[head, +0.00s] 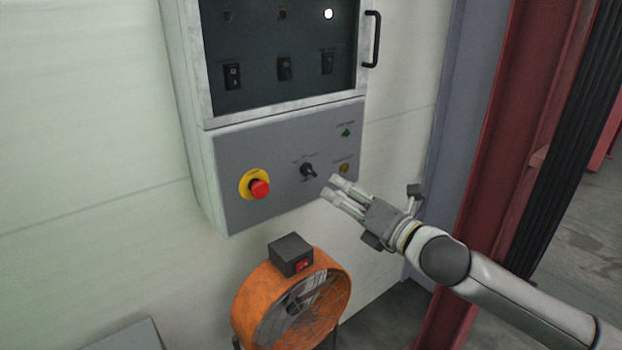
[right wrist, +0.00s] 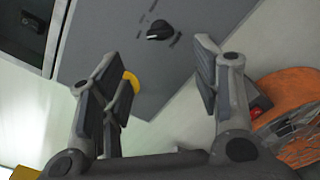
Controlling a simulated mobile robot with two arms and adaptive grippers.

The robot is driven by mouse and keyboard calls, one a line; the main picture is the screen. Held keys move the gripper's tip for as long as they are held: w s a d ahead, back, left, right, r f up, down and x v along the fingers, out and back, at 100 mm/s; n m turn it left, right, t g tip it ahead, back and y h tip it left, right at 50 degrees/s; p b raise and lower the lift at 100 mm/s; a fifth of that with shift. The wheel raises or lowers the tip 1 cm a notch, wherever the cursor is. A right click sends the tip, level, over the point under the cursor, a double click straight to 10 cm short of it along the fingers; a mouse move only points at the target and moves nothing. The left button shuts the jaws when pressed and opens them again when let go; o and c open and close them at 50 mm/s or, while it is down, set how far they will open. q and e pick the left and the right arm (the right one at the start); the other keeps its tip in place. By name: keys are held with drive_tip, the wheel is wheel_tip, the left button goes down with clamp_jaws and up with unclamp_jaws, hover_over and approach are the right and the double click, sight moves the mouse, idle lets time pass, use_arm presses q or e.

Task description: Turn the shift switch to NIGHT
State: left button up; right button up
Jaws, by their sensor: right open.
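The shift switch (head: 308,170) is a black rotary knob on the grey lower panel of the wall cabinet, with small labels too blurred to read. It also shows in the right wrist view (right wrist: 159,30), beyond the fingertips and apart from them. My right gripper (head: 334,188) is open and empty, just right of and below the knob in the head view. Its two fingers show in the right wrist view (right wrist: 160,75) with a wide gap between them. My left gripper is not in view.
A red emergency button (head: 259,189) on a yellow ring sits left of the knob. A green indicator (head: 346,132) and a yellow one (head: 345,168) sit right of it. Above is a dark-windowed door with a handle (head: 373,40). An orange fan (head: 262,293) stands below.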

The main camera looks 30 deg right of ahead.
approach(306, 172)
drive_tip(key=shift+w, duration=1.05)
drive_tip(key=shift+w+a+r+p, duration=0.15)
drive_tip(key=shift+w+p, duration=0.35)
drive_tip(key=shift+w, duration=0.75)
drive_tip(key=shift+w+a+f+p, duration=0.15)
drive_tip(key=shift+w+p, duration=0.3)
drive_tip(key=shift+w, duration=0.85)
drive_tip(key=shift+r, duration=0.1)
drive_tip(key=c, duration=1)
